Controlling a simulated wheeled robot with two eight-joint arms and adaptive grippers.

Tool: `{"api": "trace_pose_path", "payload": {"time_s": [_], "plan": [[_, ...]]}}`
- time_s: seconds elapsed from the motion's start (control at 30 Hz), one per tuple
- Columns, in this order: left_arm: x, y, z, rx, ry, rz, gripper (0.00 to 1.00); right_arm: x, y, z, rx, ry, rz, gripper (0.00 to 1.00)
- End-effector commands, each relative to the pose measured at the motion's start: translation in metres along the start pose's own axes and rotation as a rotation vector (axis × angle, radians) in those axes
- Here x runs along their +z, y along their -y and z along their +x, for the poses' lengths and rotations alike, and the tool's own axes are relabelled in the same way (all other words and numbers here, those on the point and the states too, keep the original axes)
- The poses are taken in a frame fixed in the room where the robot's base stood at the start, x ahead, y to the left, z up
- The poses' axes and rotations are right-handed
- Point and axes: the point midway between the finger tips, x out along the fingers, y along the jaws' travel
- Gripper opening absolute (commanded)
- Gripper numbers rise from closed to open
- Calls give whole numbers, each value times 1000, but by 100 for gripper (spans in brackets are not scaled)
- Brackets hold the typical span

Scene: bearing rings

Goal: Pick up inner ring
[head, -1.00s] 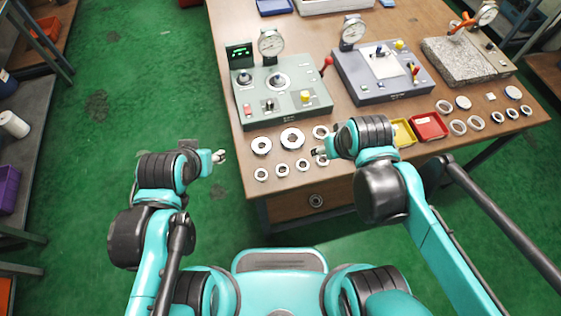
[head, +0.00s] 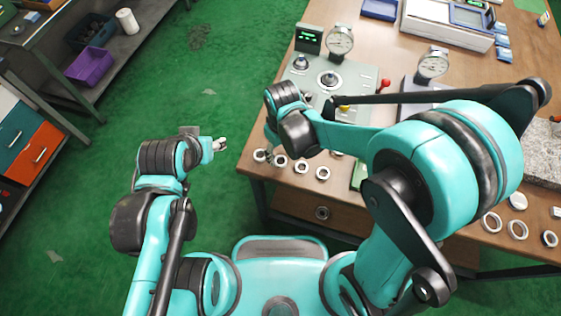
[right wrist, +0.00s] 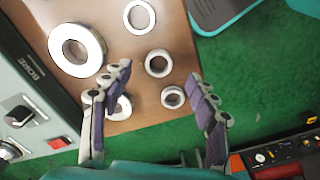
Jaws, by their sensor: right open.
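Several small metal rings lie in a row near the front left edge of the table, among them one ring (head: 301,166) and the rightmost small ring (head: 323,173). My right gripper (head: 270,152) is at the left end of this row, pointing down. In the right wrist view it (right wrist: 158,73) is open and empty, above the rings. A small ring (right wrist: 157,63) and another small ring (right wrist: 172,97) show between its fingers. One more ring (right wrist: 123,106) is partly hidden by the left finger. A larger ring (right wrist: 77,50) lies farther left. My left gripper (head: 220,145) is over the floor, away from the table.
The green-grey gauge device (head: 310,75) stands behind the rings. My right arm hides much of the table's middle. More rings (head: 518,229) lie at the right front edge. The wooden table (head: 375,30) ends just beside the small rings.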

Motion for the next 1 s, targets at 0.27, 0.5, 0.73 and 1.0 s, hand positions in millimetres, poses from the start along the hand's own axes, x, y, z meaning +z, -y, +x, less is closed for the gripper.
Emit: {"api": "trace_pose_path", "payload": {"time_s": [0.27, 0.5, 0.73, 1.0], "plan": [[14, 0, 19, 0, 0, 0, 47, -8, 0, 37, 0, -1, 0, 59], [17, 0, 24, 0, 0, 0, 47, -8, 0, 54, 0, -1, 1, 59], [16, 0, 23, 0, 0, 0, 47, -8, 0, 53, 0, -1, 1, 30], [16, 0, 23, 0, 0, 0, 47, -8, 0, 53, 0, -1, 1, 5]]}}
